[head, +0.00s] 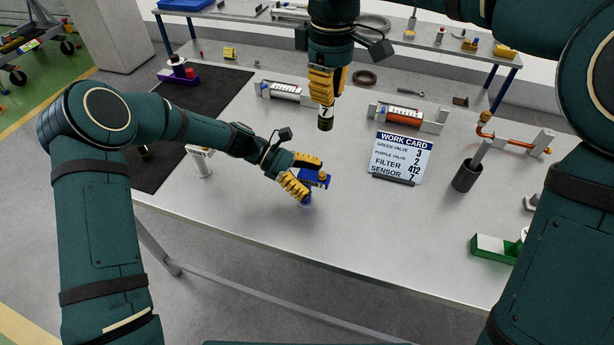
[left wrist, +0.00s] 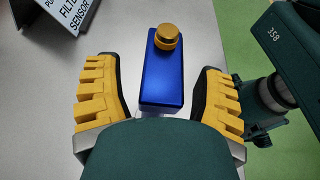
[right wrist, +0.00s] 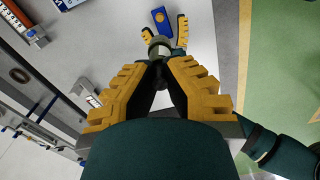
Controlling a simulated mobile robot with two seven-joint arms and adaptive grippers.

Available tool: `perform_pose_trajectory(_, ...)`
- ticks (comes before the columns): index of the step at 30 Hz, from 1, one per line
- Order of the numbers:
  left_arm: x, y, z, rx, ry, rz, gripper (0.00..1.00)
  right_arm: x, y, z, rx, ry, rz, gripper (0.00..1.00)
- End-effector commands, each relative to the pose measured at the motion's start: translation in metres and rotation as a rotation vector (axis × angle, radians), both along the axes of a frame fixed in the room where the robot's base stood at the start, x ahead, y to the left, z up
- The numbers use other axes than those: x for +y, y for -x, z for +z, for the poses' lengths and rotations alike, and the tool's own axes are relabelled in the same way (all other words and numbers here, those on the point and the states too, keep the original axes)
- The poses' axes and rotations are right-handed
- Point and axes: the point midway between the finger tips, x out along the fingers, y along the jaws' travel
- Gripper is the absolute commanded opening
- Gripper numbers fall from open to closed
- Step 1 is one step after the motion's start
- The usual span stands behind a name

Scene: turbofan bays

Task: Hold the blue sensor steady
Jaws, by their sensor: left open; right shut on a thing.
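The blue sensor body (head: 319,180) is a blue block near the front of the table. In the left wrist view the blue block (left wrist: 162,78) has a gold round knob (left wrist: 167,37) on it. My left gripper (head: 305,184) is open, its yellow fingers on either side of the block with a visible gap on each side.
A work card (head: 401,158) stands right of the block and reads sensor 7. A dark cup (head: 466,176) and a green tray (head: 494,248) are further right. A white cylinder (head: 200,161) stands to the left, by a black mat (head: 206,95). The table front is clear.

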Motion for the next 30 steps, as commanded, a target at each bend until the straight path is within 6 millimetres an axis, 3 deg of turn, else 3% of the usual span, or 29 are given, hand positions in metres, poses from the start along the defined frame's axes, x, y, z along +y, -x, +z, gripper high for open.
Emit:
perform_pose_trajectory(2, 0.000, 0.000, 0.000, 0.000, 0.000, 0.000, 0.63, 0.000, 0.000, 0.000, 0.000, 0.000, 0.000, 0.00)
perform_pose_trajectory(6, 0.000, 0.000, 0.000, 0.000, 0.000, 0.000, 0.14, 0.000, 0.000, 0.000, 0.000, 0.000, 0.000, 0.00)
perform_pose_trajectory(7, 0.000, 0.000, 0.000, 0.000, 0.000, 0.000, 0.04, 0.000, 0.000, 0.000, 0.000, 0.000, 0.000, 0.00)
perform_pose_trajectory(8, 0.000, 0.000, 0.000, 0.000, 0.000, 0.000, 0.00, 0.000, 0.000, 0.000, 0.000, 0.000, 0.000, 0.00)
perform_pose_trajectory(17, 0.000, 0.000, 0.000, 0.000, 0.000, -0.001, 0.00, 0.000, 0.000, -0.004, 0.001, 0.002, 0.000, 0.00)
perform_pose_trajectory(25, 0.000, 0.000, 0.000, 0.001, 0.000, -0.001, 0.00, 0.002, -0.002, -0.065, 0.016, 0.021, 0.001, 0.00)
perform_pose_trajectory(30, 0.000, 0.000, -0.001, 0.001, -0.001, -0.001, 0.00, 0.001, -0.001, -0.087, 0.018, 0.026, 0.000, 0.00)
